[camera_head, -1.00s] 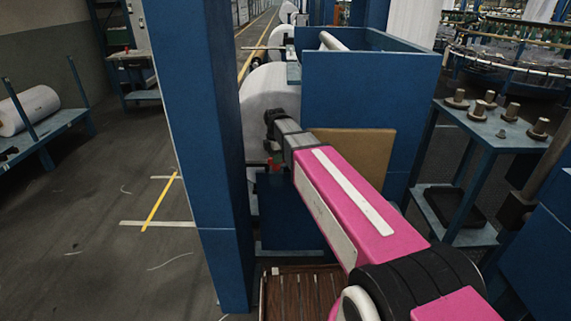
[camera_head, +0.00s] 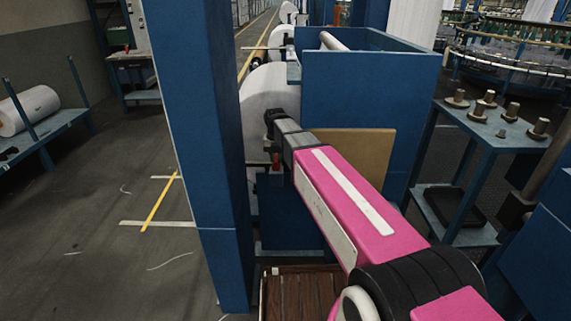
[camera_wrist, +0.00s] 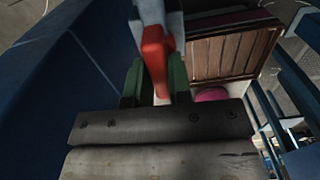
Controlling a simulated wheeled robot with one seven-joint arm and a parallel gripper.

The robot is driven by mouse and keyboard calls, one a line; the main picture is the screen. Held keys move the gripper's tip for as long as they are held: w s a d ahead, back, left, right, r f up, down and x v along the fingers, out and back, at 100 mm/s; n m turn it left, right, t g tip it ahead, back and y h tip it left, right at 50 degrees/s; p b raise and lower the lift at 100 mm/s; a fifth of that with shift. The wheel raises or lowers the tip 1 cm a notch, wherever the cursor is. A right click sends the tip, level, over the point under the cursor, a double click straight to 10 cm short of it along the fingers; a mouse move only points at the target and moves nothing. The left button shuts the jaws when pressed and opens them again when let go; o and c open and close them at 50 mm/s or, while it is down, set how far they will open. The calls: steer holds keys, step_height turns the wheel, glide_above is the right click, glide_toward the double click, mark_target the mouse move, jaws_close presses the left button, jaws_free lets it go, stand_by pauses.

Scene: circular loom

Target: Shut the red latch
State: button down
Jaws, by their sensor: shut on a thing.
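The red latch (camera_wrist: 155,62) hangs from a pale grey mount (camera_wrist: 160,15) in the wrist view, with its handle between the green pads of my gripper (camera_wrist: 157,80). The pads close on it from both sides. In the head view only a small part of the red latch (camera_head: 276,160) shows, below the dark end of my arm, beside the blue post. My fingers are mostly hidden there. I cannot tell from these views whether the latch is fully shut.
A blue post (camera_head: 200,150) stands close to the left of my arm. A large white roll (camera_head: 266,100) and a tan board (camera_head: 360,160) are behind it. A blue side table (camera_head: 490,135) with several spools is at the right. Open floor lies left.

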steer(key=c, duration=1)
jaws_free()
steer(key=shift+c, duration=0.2)
steer(key=shift+r, duration=3.5)
